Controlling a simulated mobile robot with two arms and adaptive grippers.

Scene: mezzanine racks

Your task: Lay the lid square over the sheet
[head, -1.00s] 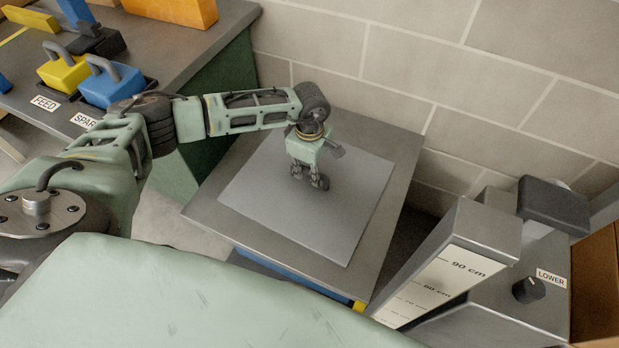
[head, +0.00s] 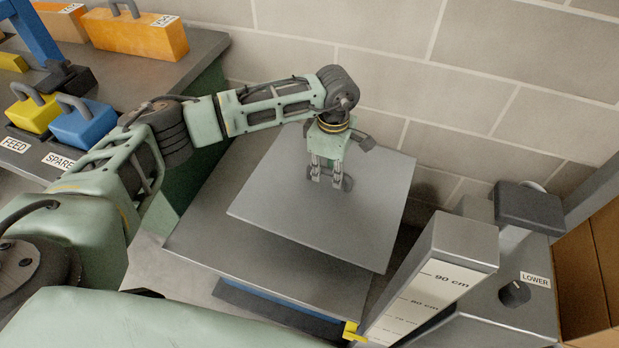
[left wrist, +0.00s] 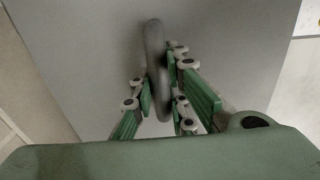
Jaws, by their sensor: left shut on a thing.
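The lid is a flat grey square plate (head: 300,225) with a dark bar handle (left wrist: 154,65), held above a grey tabletop (head: 205,240) by the block wall. My left gripper (head: 328,184) is shut on the handle near the middle of the lid; in the left wrist view its green-padded fingers (left wrist: 160,103) sit on both sides of the bar. The lid is apart from the tabletop and overhangs its back and right part. I see no sheet; the area under the lid is hidden. My right gripper is not in view.
A metal post with a centimetre scale (head: 440,285) and a box marked LOWER (head: 535,280) stand close on the right. A bench (head: 180,65) with yellow, blue and orange handled blocks is at the left. The block wall (head: 350,40) is close behind.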

